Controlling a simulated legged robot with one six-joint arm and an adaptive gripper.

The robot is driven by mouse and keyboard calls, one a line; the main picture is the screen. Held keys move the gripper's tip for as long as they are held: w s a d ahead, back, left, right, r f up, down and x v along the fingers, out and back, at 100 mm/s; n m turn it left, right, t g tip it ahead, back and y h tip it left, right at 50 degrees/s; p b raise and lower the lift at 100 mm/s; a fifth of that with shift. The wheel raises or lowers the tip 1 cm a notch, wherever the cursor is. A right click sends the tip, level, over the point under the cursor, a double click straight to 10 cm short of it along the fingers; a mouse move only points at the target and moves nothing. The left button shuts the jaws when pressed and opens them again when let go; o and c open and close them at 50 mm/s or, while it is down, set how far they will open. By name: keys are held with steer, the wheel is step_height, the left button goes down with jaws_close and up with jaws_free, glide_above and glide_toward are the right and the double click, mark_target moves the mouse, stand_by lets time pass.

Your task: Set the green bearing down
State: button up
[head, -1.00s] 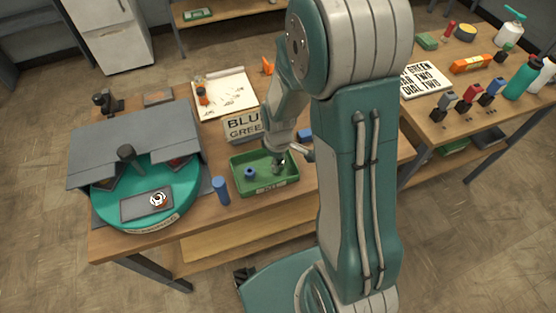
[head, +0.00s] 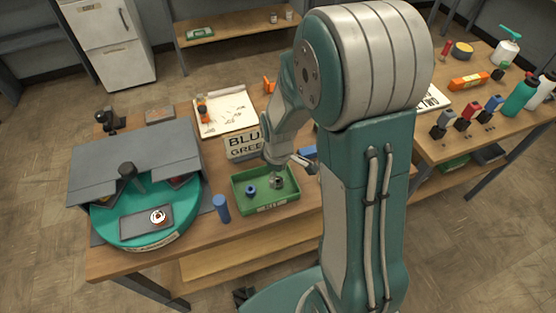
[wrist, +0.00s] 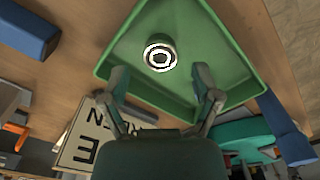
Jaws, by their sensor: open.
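The green bearing (wrist: 160,56), a short ring with a bright pale face, sits in the green tray (wrist: 222,45) in the wrist view. In the head view the arm partly hides the gripper, just above the tray.
A teal turntable (head: 112,225) with a grey hood (head: 135,155) stands left of the tray. A blue cylinder (head: 221,208) stands close to the tray's left side. A "BLUE GREEN" sign (head: 245,145) stands behind the tray, close to my arm.

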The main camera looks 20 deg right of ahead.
step_height(320, 180, up, 10)
steer(key=f, duration=0.1)
steer(key=s+a+r+m+t, duration=0.1)
steer(key=s+r+m+t, duration=0.4)
steer(key=s+r+m, duration=0.4)
steer(key=s+r, duration=0.5)
steer(key=r, duration=0.1)
steer(key=shift+r+t, duration=0.3)
steer(key=shift+r, duration=0.05)
steer(key=shift+o, duration=0.4)
